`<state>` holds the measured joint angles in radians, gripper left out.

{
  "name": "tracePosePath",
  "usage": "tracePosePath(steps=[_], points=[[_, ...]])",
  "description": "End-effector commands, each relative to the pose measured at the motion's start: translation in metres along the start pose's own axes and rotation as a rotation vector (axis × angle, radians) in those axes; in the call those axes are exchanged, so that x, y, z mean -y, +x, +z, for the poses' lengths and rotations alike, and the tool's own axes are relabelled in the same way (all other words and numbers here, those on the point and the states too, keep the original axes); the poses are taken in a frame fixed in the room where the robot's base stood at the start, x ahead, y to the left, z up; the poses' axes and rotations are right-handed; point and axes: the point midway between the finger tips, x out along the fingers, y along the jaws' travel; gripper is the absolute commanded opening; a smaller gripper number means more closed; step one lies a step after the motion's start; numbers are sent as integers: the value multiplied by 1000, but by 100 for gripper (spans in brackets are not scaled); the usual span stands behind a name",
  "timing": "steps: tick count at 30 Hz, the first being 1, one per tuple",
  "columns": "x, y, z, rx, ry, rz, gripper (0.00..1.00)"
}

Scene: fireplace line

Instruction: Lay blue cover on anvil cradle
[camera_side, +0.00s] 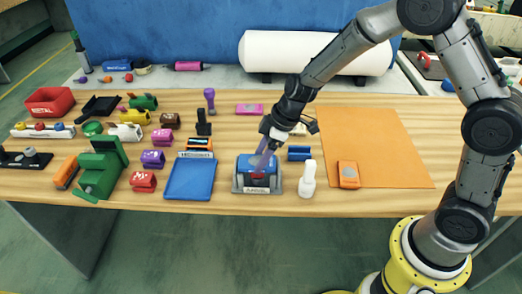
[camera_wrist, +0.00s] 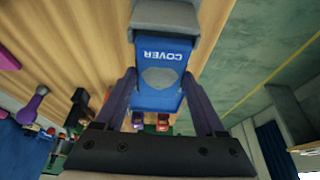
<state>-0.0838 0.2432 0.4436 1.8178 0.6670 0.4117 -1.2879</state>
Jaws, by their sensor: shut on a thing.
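The blue cover (camera_side: 245,161), lettered COVER, is at the top of the grey anvil cradle (camera_side: 240,185) near the table's front edge. My gripper (camera_side: 264,163) reaches down from the upper right and is shut on the cover. In the wrist view the cover (camera_wrist: 157,52) lies between the two fingers (camera_wrist: 158,82), with a grey part of the cradle (camera_wrist: 165,18) beyond it. I cannot tell whether the cover bears fully on the cradle. My fingers hide part of both in the side view.
A blue tray (camera_side: 190,182) lies left of the cradle. A white bottle (camera_side: 307,182) stands close on its right, with a blue block (camera_side: 299,154) behind. An orange mat (camera_side: 385,140) holds an orange block (camera_side: 348,175). Several coloured parts crowd the left side.

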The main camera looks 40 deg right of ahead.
Motion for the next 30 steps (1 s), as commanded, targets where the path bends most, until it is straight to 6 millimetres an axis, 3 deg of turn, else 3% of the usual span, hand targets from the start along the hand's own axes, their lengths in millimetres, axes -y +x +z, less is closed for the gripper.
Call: tracePosePath(steps=[30], points=[[0, 8, 3, -1, 0, 1, 13]])
